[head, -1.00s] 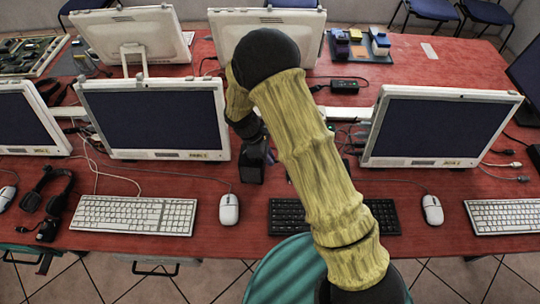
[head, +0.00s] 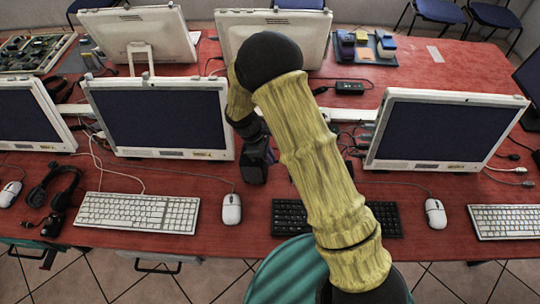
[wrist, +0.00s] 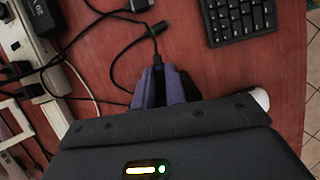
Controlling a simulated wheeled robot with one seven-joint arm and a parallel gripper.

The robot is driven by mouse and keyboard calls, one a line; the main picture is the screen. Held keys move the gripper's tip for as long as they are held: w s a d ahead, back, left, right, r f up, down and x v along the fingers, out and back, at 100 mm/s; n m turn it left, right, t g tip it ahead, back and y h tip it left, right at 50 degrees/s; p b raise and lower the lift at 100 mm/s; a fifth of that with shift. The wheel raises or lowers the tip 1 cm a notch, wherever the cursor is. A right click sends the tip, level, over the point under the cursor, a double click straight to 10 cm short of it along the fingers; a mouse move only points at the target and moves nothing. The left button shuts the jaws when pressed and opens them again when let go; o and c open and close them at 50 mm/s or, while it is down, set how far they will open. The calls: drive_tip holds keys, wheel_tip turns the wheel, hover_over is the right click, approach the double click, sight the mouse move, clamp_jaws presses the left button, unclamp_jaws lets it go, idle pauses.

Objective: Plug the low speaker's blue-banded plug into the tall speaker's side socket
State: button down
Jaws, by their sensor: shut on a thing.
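My gripper (wrist: 160,72) is shut, with purple-grey fingers, and points down between the two front monitors. In the wrist view a thin dark cable (wrist: 152,42) runs out from its fingertips. The held end is mostly hidden between the fingers, and I cannot see a blue band. In the head view my gripper (head: 254,170) is just above or at the red table, left of the black keyboard. I cannot make out the low speaker, the tall speaker or its side socket in either view.
Black cables and loose connectors (wrist: 160,27) lie around the gripper. A white power strip (wrist: 40,62) with plugs is at the left of the wrist view. Monitors (head: 160,118) and (head: 440,130) stand either side. A white mouse (head: 231,209) and black keyboard (head: 290,217) lie in front.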

drive_tip(key=shift+s+a+f, duration=0.1)
drive_tip(key=shift+a+f, duration=0.1)
drive_tip(key=c, duration=1.4)
unclamp_jaws()
drive_tip(key=shift+o, duration=0.2)
drive_tip(key=shift+w+a+r, duration=0.2)
drive_tip(key=shift+a+r, duration=0.05)
drive_tip(key=shift+r, duration=0.25)
drive_tip(key=b+v, duration=0.1)
drive_tip(key=v, duration=1.5)
drive_tip(key=shift+r, duration=0.25)
drive_tip(key=shift+o, duration=0.2)
drive_tip(key=shift+s+d, duration=0.1)
